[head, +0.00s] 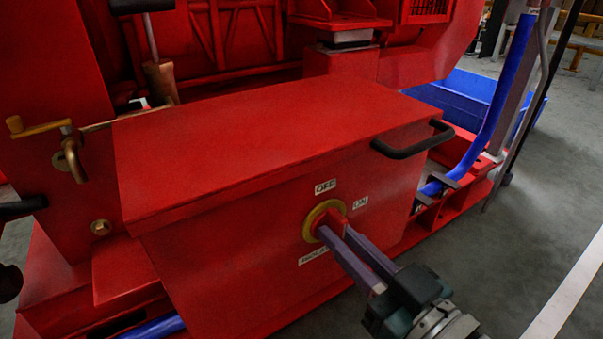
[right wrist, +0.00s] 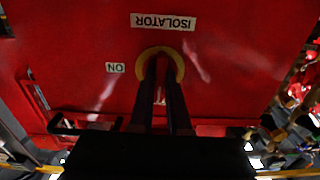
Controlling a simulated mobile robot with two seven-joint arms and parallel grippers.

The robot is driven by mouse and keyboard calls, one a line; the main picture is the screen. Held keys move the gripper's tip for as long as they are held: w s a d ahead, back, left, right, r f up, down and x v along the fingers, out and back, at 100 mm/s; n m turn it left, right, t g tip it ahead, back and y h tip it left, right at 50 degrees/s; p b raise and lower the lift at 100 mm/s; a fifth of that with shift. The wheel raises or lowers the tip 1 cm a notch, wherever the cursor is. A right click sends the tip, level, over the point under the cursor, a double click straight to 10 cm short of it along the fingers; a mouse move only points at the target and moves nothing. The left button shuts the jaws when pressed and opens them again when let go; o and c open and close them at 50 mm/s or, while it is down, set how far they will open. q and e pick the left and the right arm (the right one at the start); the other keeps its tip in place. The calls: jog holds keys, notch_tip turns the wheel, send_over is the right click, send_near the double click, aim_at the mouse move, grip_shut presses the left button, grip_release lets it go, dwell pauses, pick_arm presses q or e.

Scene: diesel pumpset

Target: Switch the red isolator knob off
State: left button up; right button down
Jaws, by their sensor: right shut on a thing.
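The red isolator knob (head: 335,220) sits in a yellow ring (head: 311,222) on the front face of a red box (head: 235,230). An OFF label (head: 325,186) is above it, an ON label (head: 360,202) to its right and an ISOLATOR label (head: 314,255) below, partly hidden. My right gripper (head: 336,228) is shut on the knob, one finger on each side. In the right wrist view the picture is upside down, and the knob (right wrist: 160,94) shows between the dark fingers. The knob's grip seems to run roughly upright there; its exact pointing is mostly hidden. My left gripper is not in view.
A black handle (head: 412,140) sticks out from the box's right side. A blue pipe (head: 500,100) and a blue tray (head: 465,95) stand at the right. A yellow-handled valve (head: 40,130) is at the left. The grey floor (head: 540,180) at the right is clear.

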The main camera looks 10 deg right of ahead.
jog(key=c, duration=0.9)
grip_release()
jog(key=shift+p+v, duration=1.85)
jog(key=shift+v, duration=3.2)
